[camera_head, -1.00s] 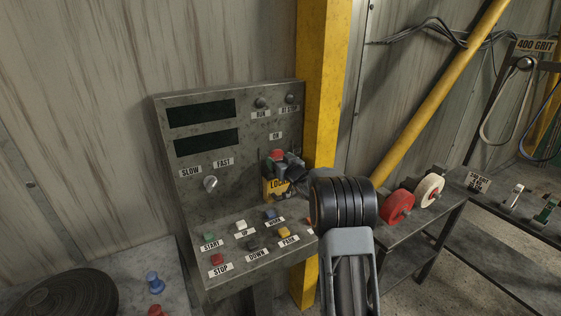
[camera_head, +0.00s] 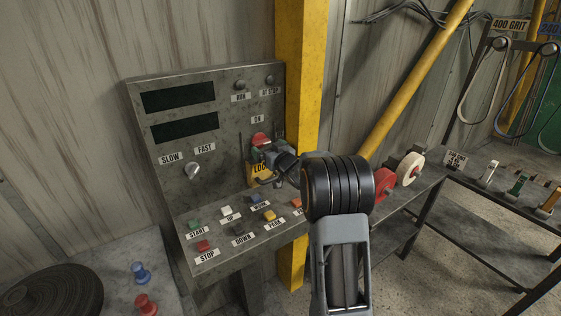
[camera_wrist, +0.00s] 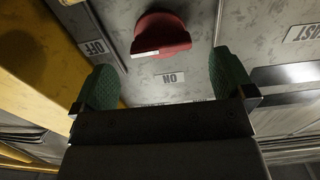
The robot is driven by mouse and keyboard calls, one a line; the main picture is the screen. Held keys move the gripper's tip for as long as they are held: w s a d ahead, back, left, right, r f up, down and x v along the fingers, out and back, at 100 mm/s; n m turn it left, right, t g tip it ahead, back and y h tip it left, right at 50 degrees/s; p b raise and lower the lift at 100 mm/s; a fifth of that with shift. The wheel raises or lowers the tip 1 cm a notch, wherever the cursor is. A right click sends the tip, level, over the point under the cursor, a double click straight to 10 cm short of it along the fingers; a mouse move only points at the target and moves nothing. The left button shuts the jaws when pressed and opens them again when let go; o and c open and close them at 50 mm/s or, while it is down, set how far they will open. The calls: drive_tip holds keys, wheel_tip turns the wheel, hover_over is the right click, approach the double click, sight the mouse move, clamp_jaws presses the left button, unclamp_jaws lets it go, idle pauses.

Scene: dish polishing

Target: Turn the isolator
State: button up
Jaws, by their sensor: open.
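The isolator is a red knob (camera_head: 260,139) on the upright face of the grey control panel, above a yellow lock plate (camera_head: 258,172). In the wrist view the red knob (camera_wrist: 162,36) has a white mark on its lower left edge. An ON label (camera_wrist: 170,78) and an OFF label (camera_wrist: 95,47) appear upside down near it. My gripper (camera_head: 267,151) is open at the panel, just below the knob. In the wrist view its green finger pads (camera_wrist: 166,80) stand wide apart, one to each side of the knob, not touching it. My arm hides part of the panel.
Below the knob, the sloped console (camera_head: 225,250) carries several coloured push buttons. A speed knob (camera_head: 193,171) is left of the isolator. A yellow post (camera_head: 304,110) stands close on the right. A bench with red and white wheels (camera_head: 410,168) is farther right.

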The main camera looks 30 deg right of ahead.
drive_tip(key=s+d+b, duration=0.1)
drive_tip(key=s, duration=0.8)
drive_tip(key=shift+s+b, duration=0.25)
drive_tip(key=shift+b, duration=0.1)
drive_tip(key=s+d+f+m+g+h, duration=0.3)
drive_tip(key=d+f+g+h, duration=0.2)
drive_tip(key=f, duration=0.3)
drive_tip(key=s+a+f+g+h, duration=0.1)
drive_tip(key=s+a+f+g, duration=0.1)
drive_tip(key=s+g, duration=0.4)
drive_tip(key=s+a+r+n+g+y, duration=0.1)
drive_tip(key=s+a+r+g+y, duration=0.1)
drive_tip(key=s+a, duration=1.5)
drive_tip(key=shift+s+a+r+n+g+y, duration=0.35)
drive_tip(key=shift+a+r+n+g+y, duration=0.05)
drive_tip(key=shift+a+r+y, duration=0.6)
